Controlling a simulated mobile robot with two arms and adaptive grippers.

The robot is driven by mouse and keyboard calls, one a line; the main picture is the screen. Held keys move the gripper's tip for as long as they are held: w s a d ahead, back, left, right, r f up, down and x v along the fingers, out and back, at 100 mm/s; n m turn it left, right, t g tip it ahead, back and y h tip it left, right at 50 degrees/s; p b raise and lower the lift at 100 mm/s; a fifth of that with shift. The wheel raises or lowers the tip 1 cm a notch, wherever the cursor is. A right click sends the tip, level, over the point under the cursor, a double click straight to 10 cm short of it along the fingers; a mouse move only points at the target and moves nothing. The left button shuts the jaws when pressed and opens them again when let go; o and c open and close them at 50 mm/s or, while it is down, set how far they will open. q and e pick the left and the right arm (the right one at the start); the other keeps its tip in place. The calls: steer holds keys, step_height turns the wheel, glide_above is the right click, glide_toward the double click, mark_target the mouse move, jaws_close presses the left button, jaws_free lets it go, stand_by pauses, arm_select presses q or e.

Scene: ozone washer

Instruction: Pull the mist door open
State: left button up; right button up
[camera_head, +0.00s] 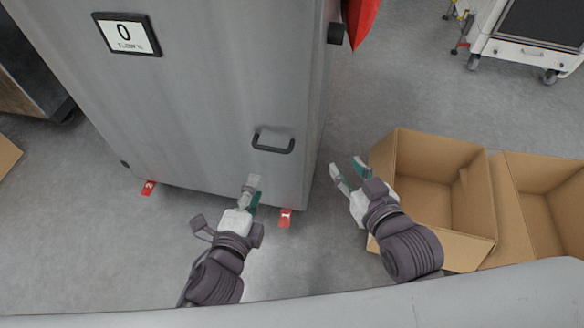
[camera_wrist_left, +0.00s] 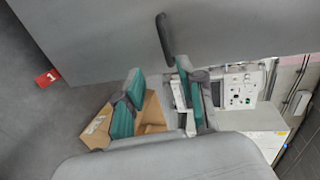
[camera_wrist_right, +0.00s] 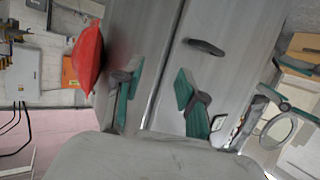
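The mist door is a tall grey metal panel (camera_head: 200,110) with a black bar handle (camera_head: 273,146) low on its right side. The door looks shut. The handle also shows in the left wrist view (camera_wrist_left: 165,36) and in the right wrist view (camera_wrist_right: 206,47). My left gripper (camera_head: 253,190) is in front of the door, below and left of the handle, apart from it. Its fingers are spread with nothing between them in the left wrist view (camera_wrist_left: 160,98). My right gripper (camera_head: 347,171) is open and empty, right of the door and the handle.
Open cardboard boxes (camera_head: 425,145) stand on the floor close to my right arm. Red floor markers (camera_head: 286,217) lie at the door's foot. A white wheeled cart (camera_head: 520,55) stands far right.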

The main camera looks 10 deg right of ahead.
mark_target(271, 151)
arm_select(q)
steer(key=x, duration=0.2)
steer(key=b+x, duration=0.1)
steer(key=x, duration=0.2)
steer(key=b+x, duration=0.1)
steer(key=x, duration=0.2)
steer(key=shift+w+d+r, duration=0.1)
steer(key=shift+d+r, duration=0.15)
steer(key=b+x, duration=0.1)
steer(key=x, duration=0.4)
steer(key=shift+w+r, duration=0.1)
steer(key=shift+w, duration=0.15)
arm_select(e)
step_height(271, 151, up, 14)
steer(key=a+t+y, duration=0.1)
steer(key=t+y, duration=0.2)
steer(key=t, duration=0.6)
steer(key=shift+s+a, duration=0.3)
steer(key=shift+s, duration=0.1)
arm_select(q)
jaws_close()
arm_select(e)
steer(key=shift+f, duration=0.1)
